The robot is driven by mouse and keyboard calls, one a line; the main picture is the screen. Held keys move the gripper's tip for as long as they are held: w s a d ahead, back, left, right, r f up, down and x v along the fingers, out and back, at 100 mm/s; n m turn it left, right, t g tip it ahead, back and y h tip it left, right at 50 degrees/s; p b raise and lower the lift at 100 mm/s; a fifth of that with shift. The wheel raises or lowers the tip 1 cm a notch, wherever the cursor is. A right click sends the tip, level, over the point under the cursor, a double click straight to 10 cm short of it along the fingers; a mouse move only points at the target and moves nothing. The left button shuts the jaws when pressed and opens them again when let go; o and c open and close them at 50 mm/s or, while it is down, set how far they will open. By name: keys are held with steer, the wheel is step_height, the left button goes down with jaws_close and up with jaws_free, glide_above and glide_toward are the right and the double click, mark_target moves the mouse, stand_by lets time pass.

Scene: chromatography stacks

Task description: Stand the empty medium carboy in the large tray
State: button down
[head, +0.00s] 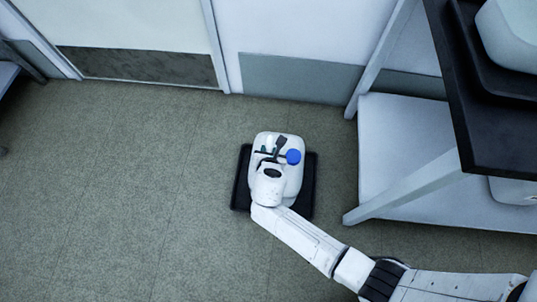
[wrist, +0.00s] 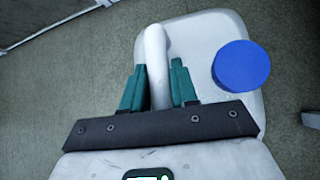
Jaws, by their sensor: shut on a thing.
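A white carboy (head: 292,182) with a blue cap (head: 293,157) is upright in the head view, directly over a black tray (head: 240,190) on the floor. The tray's sides show to the left and right of it. I cannot tell whether the carboy rests in the tray or hangs just above it. My gripper (head: 271,153) is shut on the carboy's handle from above. In the wrist view the teal fingers (wrist: 158,68) flank the white handle, with the carboy's top (wrist: 205,35) and cap below. The tray does not show in the wrist view.
A dark-topped bench (head: 500,135) stands at the right, with another white vessel (head: 512,32) in a black tray on it. Its pale lower shelf (head: 405,135) and slanted leg are near the carboy. Wall and doors run along the back. The floor at the left (head: 120,190) is clear.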

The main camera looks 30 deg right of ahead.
steer(key=shift+w+f, duration=0.1)
steer(key=shift+f, duration=0.35)
steer(key=shift+r, duration=0.1)
steer(key=c, duration=0.9)
jaws_free()
steer(key=shift+o, duration=0.2)
steer(key=p+v, duration=0.5)
steer(key=v, duration=0.7)
